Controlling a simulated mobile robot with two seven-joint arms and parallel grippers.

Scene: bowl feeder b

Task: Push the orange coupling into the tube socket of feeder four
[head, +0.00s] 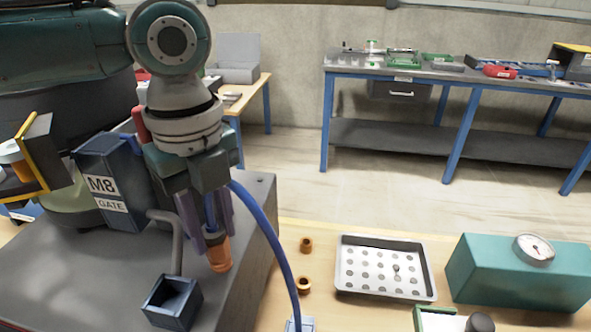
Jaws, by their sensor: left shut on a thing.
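My left gripper (207,225) points down over the grey housing (90,285), near its right edge. It is shut on the orange coupling (218,254), whose lower part sticks out below the fingertips, tilted slightly. A blue tube (268,234) shows between the fingers; a length of it arcs from behind the gripper down to the lower right. I cannot tell whether the coupling touches the housing. No tube socket of feeder four can be clearly made out. My right gripper is not in view.
A dark blue open box (172,302) with a bent grey pipe (177,245) stands left of the coupling. A blue M8 gate box (110,185) is behind. Two orange rings (305,245), a perforated tray (383,294) and a teal gauge block (500,278) lie on the wooden table.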

